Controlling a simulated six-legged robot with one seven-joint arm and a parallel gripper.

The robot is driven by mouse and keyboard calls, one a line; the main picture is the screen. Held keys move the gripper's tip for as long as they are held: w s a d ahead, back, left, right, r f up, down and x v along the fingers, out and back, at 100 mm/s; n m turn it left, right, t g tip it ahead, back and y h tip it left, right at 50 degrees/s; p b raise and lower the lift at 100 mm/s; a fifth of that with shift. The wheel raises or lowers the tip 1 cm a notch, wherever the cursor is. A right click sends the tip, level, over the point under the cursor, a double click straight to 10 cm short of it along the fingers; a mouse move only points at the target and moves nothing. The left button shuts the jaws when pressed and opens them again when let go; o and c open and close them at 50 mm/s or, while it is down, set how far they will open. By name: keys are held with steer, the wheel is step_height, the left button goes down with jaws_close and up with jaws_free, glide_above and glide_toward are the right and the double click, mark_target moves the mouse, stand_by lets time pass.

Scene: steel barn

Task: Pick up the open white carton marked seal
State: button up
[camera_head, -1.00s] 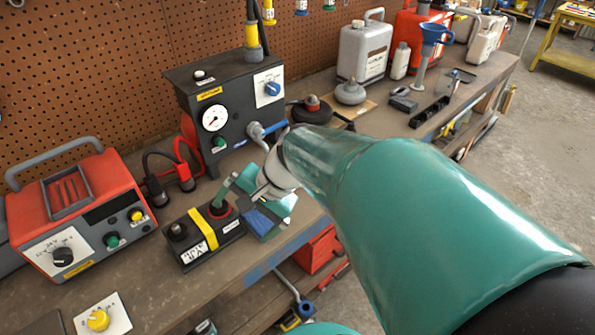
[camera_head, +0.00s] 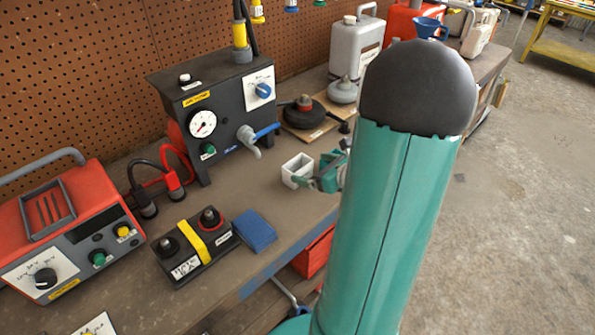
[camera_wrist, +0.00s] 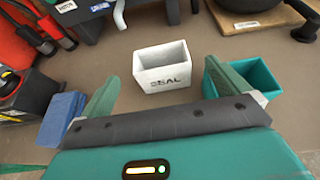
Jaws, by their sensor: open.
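The open white carton (camera_wrist: 163,70) stands upright on the bench, its dark lettering facing me in the wrist view and its top open and empty. It also shows in the head view (camera_head: 291,181), just left of my gripper. My gripper (camera_wrist: 161,78) is open and empty, its green fingers reaching toward the carton, one to each side in the picture. I see no contact; the exact gap cannot be told. An open teal carton (camera_wrist: 262,76) stands to the right, partly hidden behind the right finger.
A blue block (camera_head: 254,231) and a black battery (camera_head: 190,258) with a yellow strap lie left of the carton. A black gauge box (camera_head: 219,110) stands behind, with a round dark object on a board (camera_head: 311,134) farther back. The bench's front edge is close by.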

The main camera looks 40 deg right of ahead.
mark_target(293, 163)
steer(key=x, duration=0.8)
steer(key=shift+w+f, duration=0.15)
steer(key=shift+w, duration=0.15)
steer(key=c, duration=1)
